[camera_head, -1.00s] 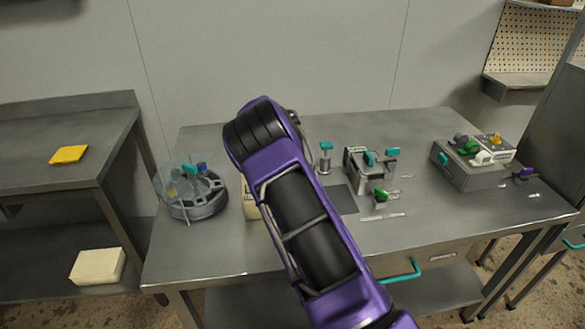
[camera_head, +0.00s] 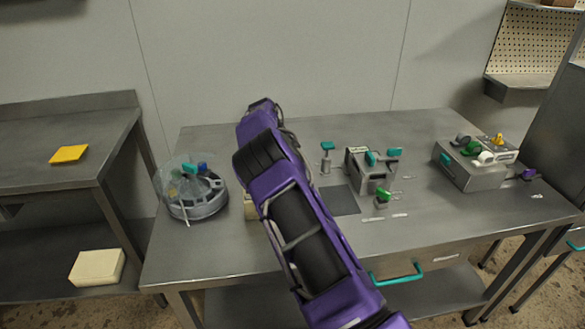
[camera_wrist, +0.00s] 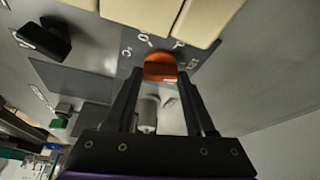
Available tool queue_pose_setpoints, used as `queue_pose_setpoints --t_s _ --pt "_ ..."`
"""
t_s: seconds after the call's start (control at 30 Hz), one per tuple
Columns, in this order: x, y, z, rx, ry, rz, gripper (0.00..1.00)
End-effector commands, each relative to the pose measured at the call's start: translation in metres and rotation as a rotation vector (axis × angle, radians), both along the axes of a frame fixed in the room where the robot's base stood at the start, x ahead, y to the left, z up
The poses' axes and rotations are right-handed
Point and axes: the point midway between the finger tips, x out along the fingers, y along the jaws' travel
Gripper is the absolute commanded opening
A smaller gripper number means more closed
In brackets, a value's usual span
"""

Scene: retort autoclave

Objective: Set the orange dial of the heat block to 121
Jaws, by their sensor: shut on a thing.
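In the wrist view the orange dial (camera_wrist: 160,67) sits between my two fingertips. My gripper (camera_wrist: 160,76) is shut on it. Cream blocks (camera_wrist: 205,18) stand just beyond the dial. In the head view my arm covers the dial and gripper. Only a cream edge (camera_head: 250,207) of what seems to be the heat block shows left of the arm.
A round clear-lidded device (camera_head: 195,190) stands left on the steel table (camera_head: 430,235). Right of my arm are a grey device with teal handles (camera_head: 370,168), a small green-topped piece (camera_head: 383,197) and a grey box with several knobs (camera_head: 472,170).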

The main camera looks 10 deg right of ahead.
Motion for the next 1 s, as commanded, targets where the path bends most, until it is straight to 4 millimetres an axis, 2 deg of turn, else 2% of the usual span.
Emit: queue_pose_setpoints --t_s 0.37,0.4,0.53,0.83,1.0 --pt "0.0 0.001 0.0 0.002 0.001 -0.002 0.0" --pt "0.0 0.001 0.0 0.002 0.001 -0.002 0.62" --pt "0.0 0.001 0.0 0.002 0.001 -0.002 0.85" --pt "0.0 0.001 0.001 0.001 0.0 -0.002 0.85" --pt "-0.001 0.007 0.016 0.002 -0.002 0.0 0.85"
